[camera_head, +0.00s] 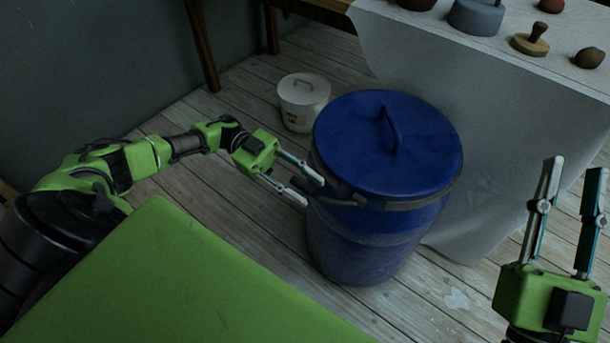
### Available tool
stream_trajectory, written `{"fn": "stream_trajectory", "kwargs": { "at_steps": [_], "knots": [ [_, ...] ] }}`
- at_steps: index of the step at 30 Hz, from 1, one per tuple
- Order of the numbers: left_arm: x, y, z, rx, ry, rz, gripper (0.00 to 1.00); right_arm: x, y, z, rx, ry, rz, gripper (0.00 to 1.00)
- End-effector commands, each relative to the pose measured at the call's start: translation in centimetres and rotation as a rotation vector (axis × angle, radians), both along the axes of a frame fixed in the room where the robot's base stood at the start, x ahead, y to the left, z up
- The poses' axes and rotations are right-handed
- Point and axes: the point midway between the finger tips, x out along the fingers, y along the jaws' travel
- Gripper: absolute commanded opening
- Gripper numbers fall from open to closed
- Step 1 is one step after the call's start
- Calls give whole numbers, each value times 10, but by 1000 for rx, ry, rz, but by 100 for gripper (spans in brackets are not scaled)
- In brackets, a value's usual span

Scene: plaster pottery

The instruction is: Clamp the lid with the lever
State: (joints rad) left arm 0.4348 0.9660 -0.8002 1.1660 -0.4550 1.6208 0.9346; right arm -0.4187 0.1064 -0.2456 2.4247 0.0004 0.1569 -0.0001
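The blue barrel (365,250) stands upright on the floor. Its blue lid (425,150), with a loop handle on top, sits on the barrel. A dark grey clamp band (415,204) runs around the rim under the lid. The lever (345,198) appears as a dark strip on the band's front left; its outer end is partly hidden by my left gripper. My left gripper (314,192) is open at the barrel's left side, fingertips at the lever's end; I cannot tell whether they touch it. My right gripper (576,163) is open and empty, right of the barrel, fingers pointing up.
A white lidded bucket (303,103) stands behind the barrel to the left. A table with a pale cloth (510,140) is close behind on the right, bearing a stamp-like tool (531,39) and several lumps. Wooden floor is clear to the left.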

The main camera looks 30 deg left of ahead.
Motion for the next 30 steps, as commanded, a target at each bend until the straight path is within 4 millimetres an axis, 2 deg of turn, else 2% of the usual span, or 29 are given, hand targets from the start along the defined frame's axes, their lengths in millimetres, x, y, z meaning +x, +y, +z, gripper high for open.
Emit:
{"fn": "stream_trajectory", "kwargs": {
  "at_steps": [10, 15, 21, 30],
  "knots": [
    [7, 49, 0, 2, -1, 5, 31, 0, 0, -1, -1, 2, 0, 29],
    [9, 65, 0, 1, -2, 3, 31, 0, 0, -1, -1, 3, 0, 29],
    [9, 71, 0, 0, -1, 2, 31, 0, 0, -1, -1, 3, 0, 29],
    [9, 71, 0, 0, -1, 2, 31, 0, 0, -1, -1, 3, 0, 29]
  ]
}}
